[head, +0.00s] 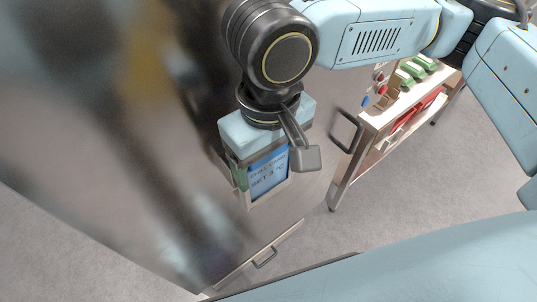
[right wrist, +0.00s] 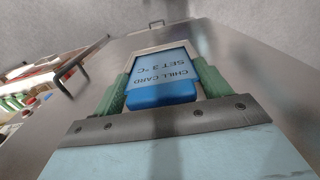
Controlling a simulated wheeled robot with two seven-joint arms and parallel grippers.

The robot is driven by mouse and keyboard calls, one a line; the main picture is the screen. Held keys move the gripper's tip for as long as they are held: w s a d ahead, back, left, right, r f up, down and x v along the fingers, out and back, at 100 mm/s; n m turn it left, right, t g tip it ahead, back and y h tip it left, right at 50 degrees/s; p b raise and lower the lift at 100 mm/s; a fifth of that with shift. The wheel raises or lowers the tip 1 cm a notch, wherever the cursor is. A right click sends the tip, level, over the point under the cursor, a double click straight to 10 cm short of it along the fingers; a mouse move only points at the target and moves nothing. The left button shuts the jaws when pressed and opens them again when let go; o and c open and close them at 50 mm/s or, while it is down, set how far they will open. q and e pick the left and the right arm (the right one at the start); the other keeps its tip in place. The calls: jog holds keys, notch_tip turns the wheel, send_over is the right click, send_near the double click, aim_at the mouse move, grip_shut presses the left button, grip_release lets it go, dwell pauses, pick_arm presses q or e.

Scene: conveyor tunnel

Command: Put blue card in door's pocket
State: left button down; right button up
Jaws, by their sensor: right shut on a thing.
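The blue card (head: 268,172) reads "CHILL CARD SET 3 °C" and sits within a pale frame, the door's pocket (head: 269,197), on the metal door (head: 297,196). My right gripper (head: 262,176) is at the pocket, its fingers on either side of the card. In the right wrist view the card (right wrist: 162,82) lies between the green fingers (right wrist: 163,88), with the pale pocket rim (right wrist: 160,50) around its far end. How deep the card sits in the pocket is hard to tell. My left gripper is not in view.
A door handle (head: 346,131) stands out right of the gripper, and a lower handle (head: 265,258) is near the bottom. A wooden shelf unit (head: 392,115) with green and red items stands at the right. Grey floor (head: 400,190) between is clear.

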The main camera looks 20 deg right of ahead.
jog(key=o, duration=1.4)
jog(key=shift+o, duration=0.2)
notch_tip(320, 180, up, 13)
jog(key=shift+r, duration=0.2)
